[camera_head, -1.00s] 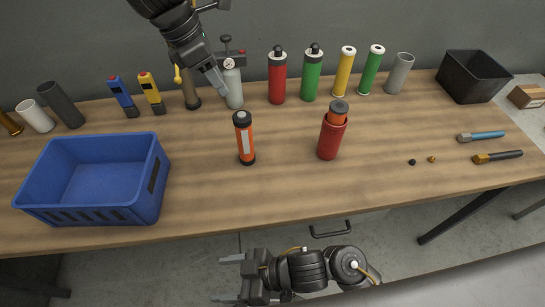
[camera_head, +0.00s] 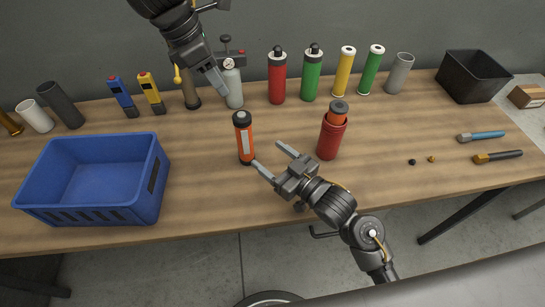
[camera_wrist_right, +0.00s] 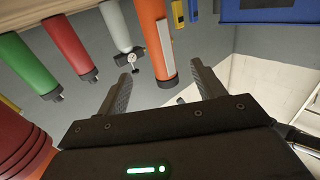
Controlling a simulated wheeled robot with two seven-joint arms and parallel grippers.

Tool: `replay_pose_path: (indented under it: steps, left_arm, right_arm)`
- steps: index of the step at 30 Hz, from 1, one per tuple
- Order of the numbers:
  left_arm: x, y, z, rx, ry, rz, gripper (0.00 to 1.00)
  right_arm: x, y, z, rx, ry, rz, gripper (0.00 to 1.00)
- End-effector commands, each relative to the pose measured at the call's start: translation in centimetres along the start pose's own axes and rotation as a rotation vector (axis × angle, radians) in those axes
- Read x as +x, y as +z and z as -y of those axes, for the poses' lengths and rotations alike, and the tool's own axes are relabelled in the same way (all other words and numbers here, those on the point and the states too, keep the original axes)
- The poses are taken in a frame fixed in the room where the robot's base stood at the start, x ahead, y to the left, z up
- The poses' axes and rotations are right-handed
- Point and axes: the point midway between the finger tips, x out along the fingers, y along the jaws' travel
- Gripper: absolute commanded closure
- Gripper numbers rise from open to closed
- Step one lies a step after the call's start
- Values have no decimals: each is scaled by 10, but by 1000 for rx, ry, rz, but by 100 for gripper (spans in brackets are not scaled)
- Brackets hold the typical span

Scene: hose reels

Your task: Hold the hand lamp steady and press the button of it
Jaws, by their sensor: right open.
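The hand lamp, which I take to be the orange cylinder (camera_head: 244,140) with black ends and a pale strip, stands upright on the table right of the blue bin. No button can be made out on it. My right gripper (camera_head: 275,159) is open and empty, low over the table just right of and in front of the lamp. In the right wrist view the lamp (camera_wrist_right: 154,38) shows beyond the open fingers (camera_wrist_right: 160,84), apart from them. My left gripper (camera_head: 214,80) hangs at the upper left near the grey gauge bottle; its finger opening is unclear.
A red canister (camera_head: 331,138) with an orange piece in it stands right of my right gripper. The blue bin (camera_head: 95,180) is on the left. Bottles and cylinders line the back, with a grey gauge bottle (camera_head: 233,86) by my left gripper. The table's middle front is clear.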

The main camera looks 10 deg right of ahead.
Motion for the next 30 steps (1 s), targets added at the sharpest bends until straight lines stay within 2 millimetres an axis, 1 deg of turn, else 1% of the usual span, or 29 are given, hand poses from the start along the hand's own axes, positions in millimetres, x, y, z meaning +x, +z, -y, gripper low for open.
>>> replay_pose_path:
  steps: [4,8,15,21,25,30]
  left_arm:
    - [0,0,0,0,0,0,64]
    - [0,0,0,0,0,0,64]
    - [0,0,0,0,0,0,64]
    - [0,0,0,0,0,0,64]
    - [0,0,0,0,0,0,64]
    - [0,0,0,0,0,0,64]
  right_arm:
    - [3,0,0,2,2,0,32]
    - [17,0,0,2,1,-1,32]
    - [60,-1,0,2,0,-1,32]
    - [90,0,0,2,-1,1,32]
    - [102,0,1,1,-1,1,32]
    - [108,0,1,0,-1,1,32]
